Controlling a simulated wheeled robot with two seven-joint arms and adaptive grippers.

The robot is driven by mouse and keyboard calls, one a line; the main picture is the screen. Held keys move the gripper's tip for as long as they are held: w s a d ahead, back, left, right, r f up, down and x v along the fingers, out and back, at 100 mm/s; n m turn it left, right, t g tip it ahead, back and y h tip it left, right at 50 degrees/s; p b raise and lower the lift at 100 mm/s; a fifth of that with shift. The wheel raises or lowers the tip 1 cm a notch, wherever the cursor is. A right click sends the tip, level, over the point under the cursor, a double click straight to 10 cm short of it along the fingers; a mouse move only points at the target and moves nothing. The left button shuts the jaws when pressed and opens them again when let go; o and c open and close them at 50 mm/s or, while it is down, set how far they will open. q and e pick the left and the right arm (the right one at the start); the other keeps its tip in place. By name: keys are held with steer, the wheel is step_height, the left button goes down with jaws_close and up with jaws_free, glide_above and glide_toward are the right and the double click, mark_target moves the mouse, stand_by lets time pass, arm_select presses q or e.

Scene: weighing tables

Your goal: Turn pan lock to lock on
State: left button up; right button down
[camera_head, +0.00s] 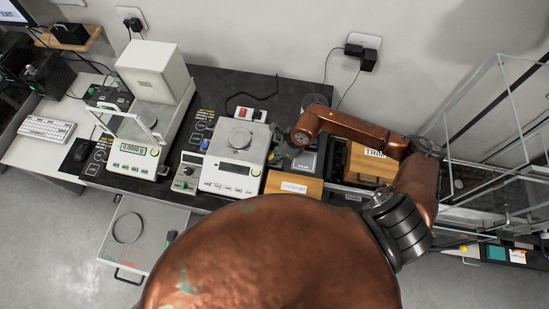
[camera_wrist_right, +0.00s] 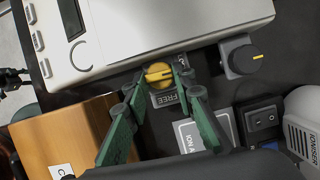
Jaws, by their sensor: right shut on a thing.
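In the wrist view, a label reading FREE (camera_wrist_right: 165,99) sits just below the knob. The dark line lies nearly level across the knob in that view. My right gripper (camera_wrist_right: 156,81) has its two green fingers closed on either side of the knob. In the head view the right gripper (camera_head: 281,154) is beside the balance's right side, small and partly hidden. My left gripper is not in view.
A black knob with a yellow mark (camera_wrist_right: 243,60), a black switch (camera_wrist_right: 262,120) and a white ioniser (camera_wrist_right: 303,118) stand near the gripper. A wooden box (camera_wrist_right: 60,135) is at the lower left. Another balance (camera_head: 140,150) stands further left.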

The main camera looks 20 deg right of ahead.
steer(key=shift+n, duration=0.3)
steer(key=c, duration=1.9)
jaws_free()
steer(key=v, duration=1.2)
steer(key=shift+d, duration=0.15)
